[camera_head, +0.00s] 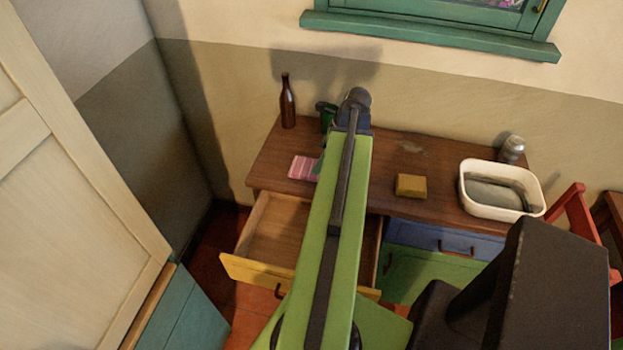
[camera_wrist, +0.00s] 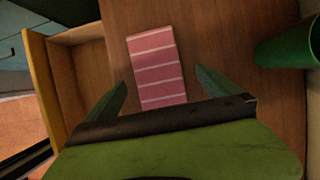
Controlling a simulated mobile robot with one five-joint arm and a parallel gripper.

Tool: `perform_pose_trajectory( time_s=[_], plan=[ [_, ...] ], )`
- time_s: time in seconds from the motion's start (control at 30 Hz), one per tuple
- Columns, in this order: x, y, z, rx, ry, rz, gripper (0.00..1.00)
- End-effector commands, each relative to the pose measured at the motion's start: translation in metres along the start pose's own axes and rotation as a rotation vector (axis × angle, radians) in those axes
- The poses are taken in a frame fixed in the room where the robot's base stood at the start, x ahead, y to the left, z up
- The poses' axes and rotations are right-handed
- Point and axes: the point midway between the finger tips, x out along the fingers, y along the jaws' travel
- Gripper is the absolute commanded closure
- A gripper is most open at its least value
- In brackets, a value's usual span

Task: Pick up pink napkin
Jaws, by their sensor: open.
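The pink napkin (camera_head: 304,168) has pale stripes and lies flat on the brown wooden tabletop, left of my arm in the head view. In the wrist view the napkin (camera_wrist: 156,66) is just ahead of my gripper (camera_wrist: 160,90), between the lines of its two green fingers. The fingers are spread wide with nothing between them that they grip. The near end of the napkin is hidden behind the gripper body. In the head view my arm hides most of the gripper.
A yellow-fronted drawer (camera_head: 256,273) stands open below the napkin. A green cup (camera_wrist: 284,48) stands right of it in the wrist view. A brown bottle (camera_head: 287,102) is at the back left. A yellow sponge-like block (camera_head: 411,185) and a white basin (camera_head: 480,205) are farther right.

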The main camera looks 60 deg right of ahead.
Motion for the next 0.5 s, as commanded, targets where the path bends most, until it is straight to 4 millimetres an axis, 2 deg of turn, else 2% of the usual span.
perform_pose_trajectory(
  time_s=[0.03, 0.17, 0.23, 0.5],
  plan=[
    [0.006, 0.0, -0.001, -0.001, 0.0, 0.0, 0.0],
    [0.006, 0.0, 0.001, -0.001, 0.0, 0.0, 0.0],
    [0.012, 0.001, 0.001, -0.001, 0.0, 0.001, 0.0],
    [0.057, 0.005, 0.004, -0.002, 0.0, 0.002, 0.0]
  ],
)
